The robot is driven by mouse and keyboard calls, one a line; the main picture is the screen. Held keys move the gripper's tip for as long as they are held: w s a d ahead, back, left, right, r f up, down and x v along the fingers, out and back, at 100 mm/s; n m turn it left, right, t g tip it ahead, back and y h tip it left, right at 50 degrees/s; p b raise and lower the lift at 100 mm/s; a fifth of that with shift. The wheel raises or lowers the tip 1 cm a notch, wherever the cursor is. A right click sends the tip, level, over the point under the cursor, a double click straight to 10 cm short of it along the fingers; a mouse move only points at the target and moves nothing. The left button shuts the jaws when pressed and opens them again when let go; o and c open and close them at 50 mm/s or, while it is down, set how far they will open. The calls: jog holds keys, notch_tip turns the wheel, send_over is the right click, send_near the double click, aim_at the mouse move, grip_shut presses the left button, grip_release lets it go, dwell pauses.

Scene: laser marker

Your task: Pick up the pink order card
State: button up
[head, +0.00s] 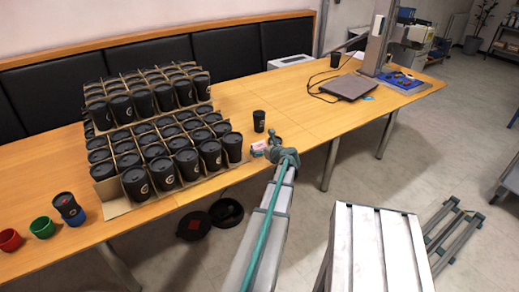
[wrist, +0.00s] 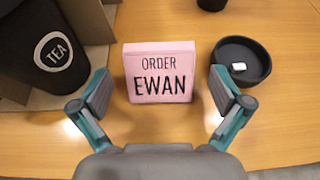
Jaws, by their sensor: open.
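The pink order card (wrist: 160,72) stands on the wooden table in the wrist view, its face reading "ORDER EWAN" turned toward me. My gripper (wrist: 163,92) is open, with one finger to each side of the card and a gap between each finger and the card. In the head view my gripper (head: 275,150) is at the table's front edge, and the pink card (head: 258,147) shows small just left of it, partly hidden.
A black lid-like dish (wrist: 241,62) holding a small white piece sits close right of the card. A black "TEA" canister (wrist: 45,50) stands left in a cardboard tray. Many stacked black canisters (head: 160,140) fill the table's left. A single black cup (head: 259,121) stands behind the card.

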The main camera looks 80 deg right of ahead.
jog(key=x, duration=0.2)
jog(key=shift+w+d, duration=0.15)
jog(key=shift+w, duration=0.05)
jog(key=c, duration=1.2)
jog(key=shift+o, duration=0.2)
